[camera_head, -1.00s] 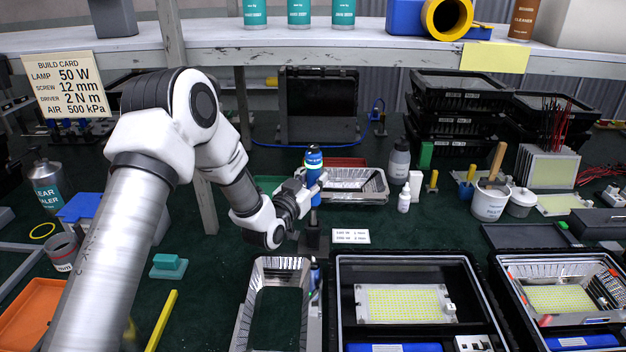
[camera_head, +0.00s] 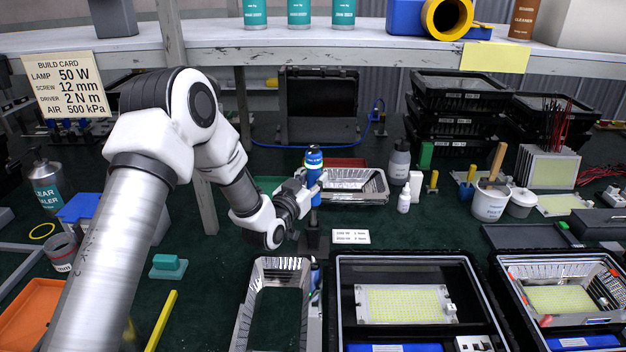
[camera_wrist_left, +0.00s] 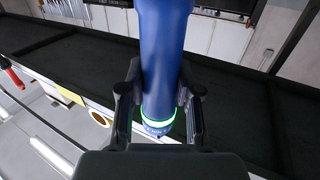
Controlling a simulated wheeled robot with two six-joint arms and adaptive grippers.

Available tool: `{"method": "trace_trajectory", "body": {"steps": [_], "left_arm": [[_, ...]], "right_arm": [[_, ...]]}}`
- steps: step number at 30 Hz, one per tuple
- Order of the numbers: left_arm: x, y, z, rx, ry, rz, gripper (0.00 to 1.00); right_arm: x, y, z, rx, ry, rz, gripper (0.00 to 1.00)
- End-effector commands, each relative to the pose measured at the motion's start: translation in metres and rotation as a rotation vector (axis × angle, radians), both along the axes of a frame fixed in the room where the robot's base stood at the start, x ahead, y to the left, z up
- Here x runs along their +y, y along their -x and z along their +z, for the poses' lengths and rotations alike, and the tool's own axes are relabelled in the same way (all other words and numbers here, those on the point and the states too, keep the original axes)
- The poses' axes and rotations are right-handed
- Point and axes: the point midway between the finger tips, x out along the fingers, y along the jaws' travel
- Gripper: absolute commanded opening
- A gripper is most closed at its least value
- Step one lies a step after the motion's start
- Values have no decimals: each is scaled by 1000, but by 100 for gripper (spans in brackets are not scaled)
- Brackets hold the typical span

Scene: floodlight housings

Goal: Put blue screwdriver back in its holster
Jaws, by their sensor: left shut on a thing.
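The blue screwdriver (camera_head: 314,163) stands upright in the middle of the head view, with a green and white band near its top. My left gripper (camera_head: 309,187) is shut on it. In the left wrist view the blue body (camera_wrist_left: 163,50) runs between the two fingers (camera_wrist_left: 158,108), with the lit green band just beyond them. A dark upright stand (camera_head: 314,240), perhaps the holster, is directly below the screwdriver in the head view. The gripper partly hides the screwdriver's lower part, and I cannot tell whether its tip is inside the stand. My right gripper is not in view.
An empty metal housing frame (camera_head: 245,318) lies in front of the stand. A black case with an LED panel (camera_head: 400,304) is to its right. A small white card (camera_head: 350,236) lies beside the stand. A reflector tray (camera_head: 362,186) and white bottle (camera_head: 404,200) are behind and right.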

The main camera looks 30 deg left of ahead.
Motion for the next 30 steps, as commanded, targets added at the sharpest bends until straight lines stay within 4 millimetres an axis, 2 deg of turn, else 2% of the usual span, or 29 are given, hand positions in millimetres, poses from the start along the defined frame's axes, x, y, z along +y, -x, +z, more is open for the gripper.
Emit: {"method": "trace_trajectory", "body": {"steps": [11,30], "left_arm": [[0,0,0,-2,0,0,0],[0,0,-16,-3,0,0,0]], "right_arm": [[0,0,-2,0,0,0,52],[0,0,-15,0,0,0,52]]}}
